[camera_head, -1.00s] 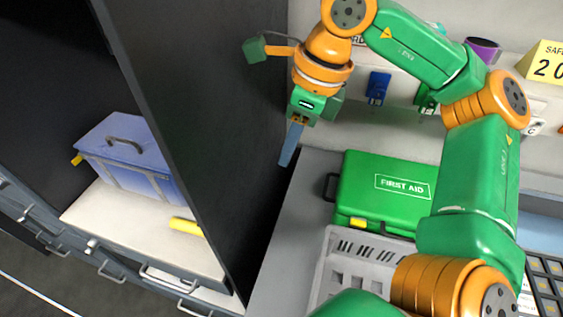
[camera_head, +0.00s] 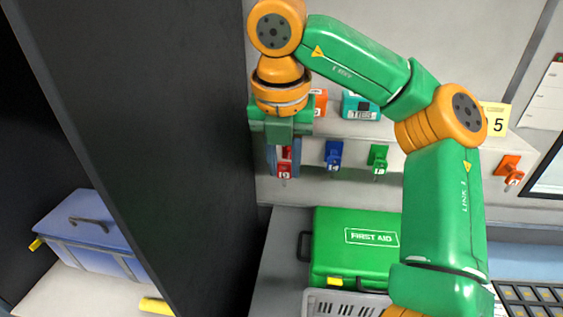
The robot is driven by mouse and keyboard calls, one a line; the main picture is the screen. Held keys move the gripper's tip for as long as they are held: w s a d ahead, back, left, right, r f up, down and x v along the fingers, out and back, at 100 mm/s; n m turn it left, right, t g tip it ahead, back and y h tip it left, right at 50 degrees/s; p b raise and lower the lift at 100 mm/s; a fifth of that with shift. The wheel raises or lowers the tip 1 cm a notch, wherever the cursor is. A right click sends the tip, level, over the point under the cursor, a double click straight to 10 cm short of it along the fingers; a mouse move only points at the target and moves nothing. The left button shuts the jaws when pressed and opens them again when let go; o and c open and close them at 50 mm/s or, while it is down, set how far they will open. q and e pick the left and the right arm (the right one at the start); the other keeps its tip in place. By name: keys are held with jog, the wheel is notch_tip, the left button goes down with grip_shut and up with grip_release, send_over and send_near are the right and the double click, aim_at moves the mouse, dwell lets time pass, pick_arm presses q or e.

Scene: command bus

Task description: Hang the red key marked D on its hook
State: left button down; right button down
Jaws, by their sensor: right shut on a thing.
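The red key (camera_head: 285,171) has a white tag whose letter is too small to read surely. My right gripper (camera_head: 284,165) is shut on it, with one finger on either side. The key is upright in front of the wall below the shelf, at the left end of the row of hanging keys and about level with them. The gripper hides its top and any hook behind it, so I cannot tell whether it touches a hook. My left gripper is out of view.
A blue key (camera_head: 333,153), a green key (camera_head: 377,158) and an orange key (camera_head: 510,168) hang to the right. A dark panel (camera_head: 190,130) stands close on the left. A green first aid case (camera_head: 355,265) lies below. A shelf (camera_head: 410,133) runs above the keys.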

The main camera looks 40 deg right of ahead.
aim_at(289, 153)
jog(key=shift+w+d+f, duration=0.55)
jog(key=shift+w+d, duration=0.1)
jog(key=shift+d, duration=0.2)
jog(key=shift+w+d+f, duration=0.5)
jog(key=shift+w+d, duration=0.15)
jog(key=shift+d, duration=0.15)
jog(key=shift+b, duration=0.4)
jog(key=shift+p, duration=0.3)
jog(key=shift+w+d+p, duration=0.35)
jog(key=shift+w+d, duration=0.25)
jog(key=shift+d, duration=0.1)
dwell(0.6)
jog(key=shift+w+d, duration=0.15)
jog(key=shift+d, duration=0.05)
jog(key=shift+f, duration=0.15)
